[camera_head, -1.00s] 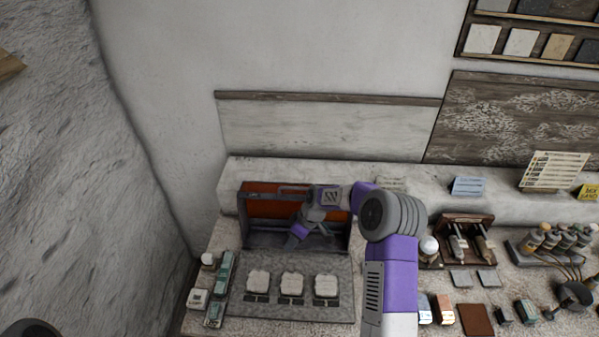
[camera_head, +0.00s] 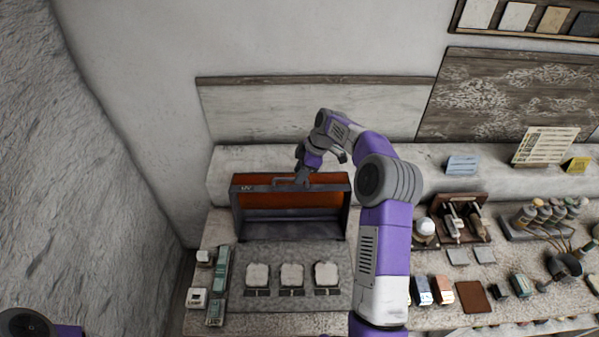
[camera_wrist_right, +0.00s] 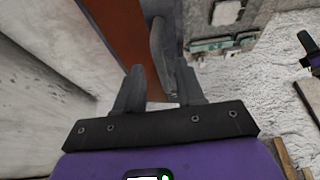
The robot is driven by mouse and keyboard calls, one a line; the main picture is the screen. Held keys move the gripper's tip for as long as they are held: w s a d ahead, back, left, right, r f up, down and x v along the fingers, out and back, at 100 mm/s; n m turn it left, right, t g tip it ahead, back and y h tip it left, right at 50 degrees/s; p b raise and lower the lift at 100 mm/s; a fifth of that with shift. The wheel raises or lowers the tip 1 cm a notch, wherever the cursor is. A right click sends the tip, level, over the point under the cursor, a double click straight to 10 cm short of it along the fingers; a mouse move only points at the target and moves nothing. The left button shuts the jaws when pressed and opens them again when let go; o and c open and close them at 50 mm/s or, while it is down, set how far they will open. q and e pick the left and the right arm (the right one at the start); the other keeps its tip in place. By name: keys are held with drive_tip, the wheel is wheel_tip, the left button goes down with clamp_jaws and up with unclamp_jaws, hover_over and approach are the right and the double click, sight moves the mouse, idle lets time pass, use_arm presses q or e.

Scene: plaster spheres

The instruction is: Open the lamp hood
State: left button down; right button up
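The lamp hood (camera_head: 260,200) is a dark-framed box marked UV with an orange panel, at the back of the bench. Its orange panel stands raised above the grey inside of the box, which is open to the front. The panel also shows in the right wrist view (camera_wrist_right: 121,25). A grey bar handle (camera_head: 285,182) runs along the panel's upper part. My right gripper (camera_head: 302,180) is at this handle, fingers pointing down. In the right wrist view its fingers (camera_wrist_right: 159,66) are apart, with the handle (camera_wrist_right: 157,50) by them; contact is unclear. Part of my left arm shows at the lower left, its gripper out of frame.
A stone slab with several pale tiles (camera_head: 291,274) lies before the hood. Small green and white boxes (camera_head: 220,268) stand at its left. Brushes, bottles (camera_head: 541,212) and blocks (camera_head: 443,291) crowd the right. A wall stands close behind.

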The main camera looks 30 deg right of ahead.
use_arm(q)
drive_tip(key=shift+r, duration=0.1)
use_arm(e)
drive_tip(key=shift+a+f, duration=0.15)
drive_tip(key=shift+f, duration=0.2)
clamp_jaws()
